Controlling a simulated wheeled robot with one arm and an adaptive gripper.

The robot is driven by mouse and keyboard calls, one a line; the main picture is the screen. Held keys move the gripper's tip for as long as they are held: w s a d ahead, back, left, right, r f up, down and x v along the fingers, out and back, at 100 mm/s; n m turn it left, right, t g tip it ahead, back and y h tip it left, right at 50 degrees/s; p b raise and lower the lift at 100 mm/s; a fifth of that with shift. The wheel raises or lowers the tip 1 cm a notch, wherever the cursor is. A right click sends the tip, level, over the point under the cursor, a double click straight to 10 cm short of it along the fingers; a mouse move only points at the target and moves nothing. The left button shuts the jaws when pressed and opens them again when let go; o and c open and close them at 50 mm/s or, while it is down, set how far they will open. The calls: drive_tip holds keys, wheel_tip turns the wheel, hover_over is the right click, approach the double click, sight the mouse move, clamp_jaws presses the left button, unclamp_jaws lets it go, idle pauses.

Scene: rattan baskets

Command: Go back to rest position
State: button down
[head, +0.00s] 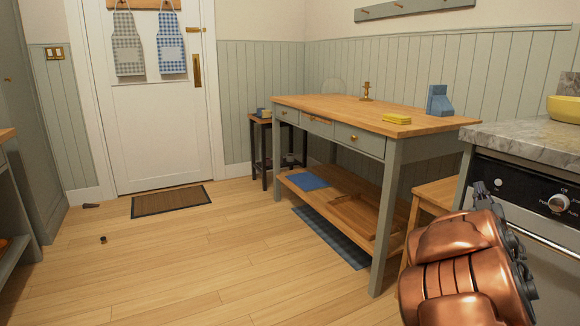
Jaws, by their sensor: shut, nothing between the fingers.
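My arm's copper-coloured links fill the lower right of the head view, in front of the counter and oven. A small dark part of my gripper (482,190) shows just above the copper links, against the oven front. It is shut, with nothing seen in it. Most of the gripper is hidden behind my arm. I cannot tell whether it touches the oven.
A wooden table (318,104) with a lower shelf stands in the middle right. A marble-topped counter with an oven (536,190) is at the right. A doormat (170,201) lies by the white door (163,130). The wooden floor (215,265) is mostly clear at front left.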

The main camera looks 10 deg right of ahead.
drive_tip(key=s+a+r+m+g+y+p, duration=0.15)
drive_tip(key=s+a+r+g+p, duration=0.3)
drive_tip(key=a+p, duration=0.45)
drive_tip(key=s+a+r+m+g+y+p, duration=0.1)
drive_tip(key=s+a+r+g+y+p, duration=0.3)
drive_tip(key=a+p, duration=0.5)
drive_tip(key=s+a+r+m+g+y+p, duration=0.1)
drive_tip(key=s+a+r+g+p, duration=0.1)
drive_tip(key=s+a+g+p, duration=0.55)
drive_tip(key=s+a+r+n+g+y+p, duration=0.2)
drive_tip(key=s+a+r+p, duration=0.3)
drive_tip(key=s, duration=0.5)
drive_tip(key=s+a+r+n+g+y+p, duration=0.2)
drive_tip(key=s+a+r+p, duration=0.3)
drive_tip(key=s+a+p, duration=0.4)
drive_tip(key=shift+s+a+p, duration=0.4)
drive_tip(key=shift+s+a, duration=0.5)
drive_tip(key=shift+s, duration=0.3)
drive_tip(key=shift+d, duration=0.1)
